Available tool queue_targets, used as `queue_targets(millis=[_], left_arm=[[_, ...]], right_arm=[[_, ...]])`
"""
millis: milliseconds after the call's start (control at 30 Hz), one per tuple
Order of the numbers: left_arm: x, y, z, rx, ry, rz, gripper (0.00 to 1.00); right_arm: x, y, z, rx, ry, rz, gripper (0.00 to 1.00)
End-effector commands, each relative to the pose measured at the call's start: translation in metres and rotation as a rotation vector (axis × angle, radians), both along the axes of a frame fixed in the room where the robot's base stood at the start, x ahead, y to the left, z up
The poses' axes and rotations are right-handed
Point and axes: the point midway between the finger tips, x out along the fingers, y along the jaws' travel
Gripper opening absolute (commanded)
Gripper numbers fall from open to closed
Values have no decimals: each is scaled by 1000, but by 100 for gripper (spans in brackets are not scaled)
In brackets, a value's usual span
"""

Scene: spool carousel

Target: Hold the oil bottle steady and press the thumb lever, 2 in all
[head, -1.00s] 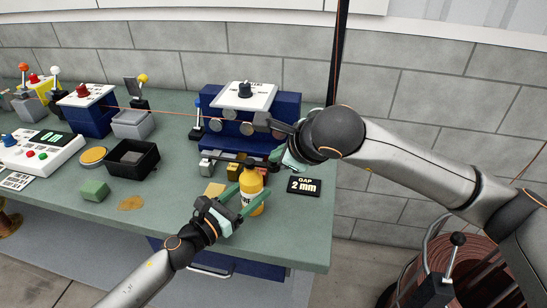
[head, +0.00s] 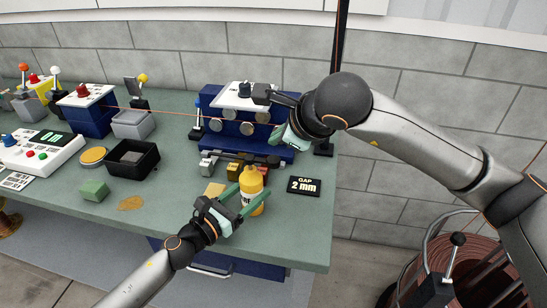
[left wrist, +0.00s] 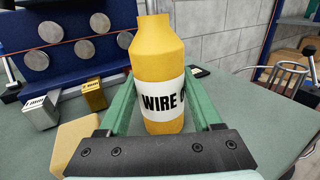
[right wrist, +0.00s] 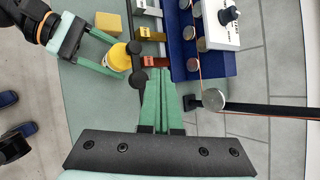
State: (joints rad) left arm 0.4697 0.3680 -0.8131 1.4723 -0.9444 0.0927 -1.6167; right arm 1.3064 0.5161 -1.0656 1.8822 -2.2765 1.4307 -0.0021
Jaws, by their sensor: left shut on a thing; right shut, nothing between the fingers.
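The yellow oil bottle (head: 250,184) stands upright near the table's front right, with a white label reading "WIRE" in the left wrist view (left wrist: 162,100). My left gripper (head: 240,199) is shut on it, one green finger on each side. In the right wrist view the bottle (right wrist: 118,57) is seen from above, beside a dark bar with round knobs (right wrist: 138,78); I cannot tell whether this is the thumb lever. My right gripper (head: 277,136) is shut and empty, behind and right of the bottle, near the blue machine.
The blue roller machine (head: 215,140) stands behind the bottle, with small metal blocks (head: 234,172) in front. A "GAP 2 mm" sign (head: 304,186) lies to the right. A tan block (head: 214,190) sits left of the bottle. A black tray (head: 147,163) and green block (head: 94,190) are farther left.

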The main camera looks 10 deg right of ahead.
Motion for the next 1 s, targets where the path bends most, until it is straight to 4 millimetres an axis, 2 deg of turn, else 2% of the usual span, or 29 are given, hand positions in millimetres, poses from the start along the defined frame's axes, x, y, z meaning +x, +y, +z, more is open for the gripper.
queue_targets(millis=[300, 1000], left_arm=[[0, 0, 0, 1, -1, 1, 0], [0, 0, 0, 1, 0, 1, 0]], right_arm=[[0, 0, 28, 1, -1, 0, 0], [0, 0, 30, 0, 0, 0, 0]])
